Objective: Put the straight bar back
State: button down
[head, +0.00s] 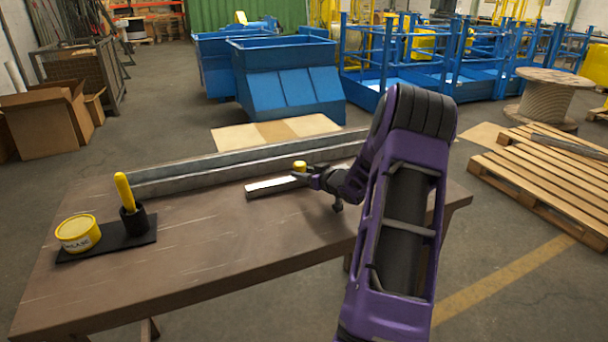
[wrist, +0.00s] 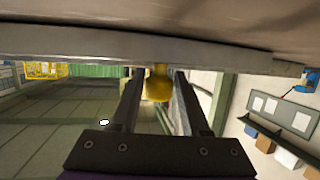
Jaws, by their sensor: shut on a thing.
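The straight bar (head: 272,187), pale grey metal, shows at the middle of the table in the head view, in front of a long steel rail (head: 215,173). Its right part is hidden by my gripper (head: 303,173). A yellow knob (head: 300,165) shows at my fingers. In the wrist view my gripper (wrist: 158,85) has one finger on each side of the yellow knob (wrist: 157,84) and is shut on it. A grey bar (wrist: 80,42) crosses that view just beyond the knob. I cannot tell whether the straight bar touches the table.
A yellow tin (head: 77,234) and a black cup (head: 134,219) with a yellow-handled tool (head: 124,190) stand on a dark mat (head: 105,246) at the table's left. The brown table's (head: 210,265) front is clear. A pallet (head: 545,180) lies on the floor at right.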

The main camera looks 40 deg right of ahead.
jog(key=shift+r, duration=0.1)
jog(key=c, duration=0.8)
grip_release()
jog(key=shift+f, duration=0.25)
jog(key=shift+c, duration=0.2)
jog(key=o, duration=0.5)
jog(key=shift+c, duration=0.2)
jog(key=shift+r, duration=0.25)
jog(key=p+v, duration=0.1)
jog(key=v, duration=1.1)
